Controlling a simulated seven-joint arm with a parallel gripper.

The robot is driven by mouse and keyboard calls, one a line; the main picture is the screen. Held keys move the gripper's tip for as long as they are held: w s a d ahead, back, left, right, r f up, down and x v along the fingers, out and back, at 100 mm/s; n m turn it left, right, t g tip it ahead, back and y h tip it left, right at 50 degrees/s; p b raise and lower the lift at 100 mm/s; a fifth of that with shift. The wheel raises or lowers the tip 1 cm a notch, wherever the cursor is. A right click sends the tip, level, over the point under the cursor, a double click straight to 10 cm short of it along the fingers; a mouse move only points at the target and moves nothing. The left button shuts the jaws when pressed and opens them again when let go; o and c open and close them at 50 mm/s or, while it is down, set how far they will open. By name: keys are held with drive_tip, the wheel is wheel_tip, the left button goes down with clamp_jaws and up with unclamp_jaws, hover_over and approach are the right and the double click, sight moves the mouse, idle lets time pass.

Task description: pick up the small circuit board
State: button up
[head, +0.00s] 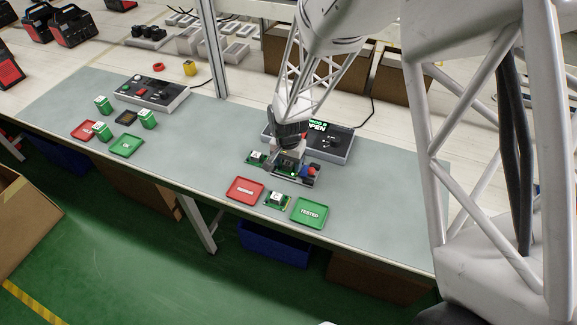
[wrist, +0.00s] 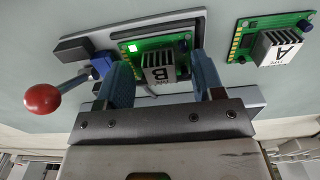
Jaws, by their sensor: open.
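A green circuit board with a heatsink marked B (wrist: 152,60) sits in a dark test fixture (wrist: 88,50). It also shows under my gripper in the head view (head: 290,167). My gripper (wrist: 160,64) is open, with one finger on each side of board B; I cannot tell whether they touch it. A second board, marked A (wrist: 270,42), lies on the mat beside the fixture, left of my gripper in the head view (head: 257,158). A third green board (head: 277,200) lies between the red tray (head: 245,190) and the green "TESTED" tray (head: 309,213).
The fixture has a lever with a red ball (wrist: 42,99). A control box (head: 330,146) with a lit display reading "OPEN" stands just behind. A second work place with a control box (head: 152,93) and trays is at the left. The grey mat between is clear.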

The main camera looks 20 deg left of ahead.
sight(288, 164)
drive_tip(key=c, duration=1)
drive_tip(key=shift+r, duration=0.15)
drive_tip(key=shift+r, duration=0.75)
wheel_tip(288, 164, up, 2)
drive_tip(key=shift+r, duration=0.1)
drive_tip(key=s+d, duration=0.3)
drive_tip(key=s, duration=0.1)
drive_tip(key=s+d, duration=0.3)
drive_tip(key=s, duration=0.1)
drive_tip(key=s+d+r, duration=0.1)
drive_tip(key=s+d, duration=0.3)
drive_tip(key=shift+s, duration=0.3)
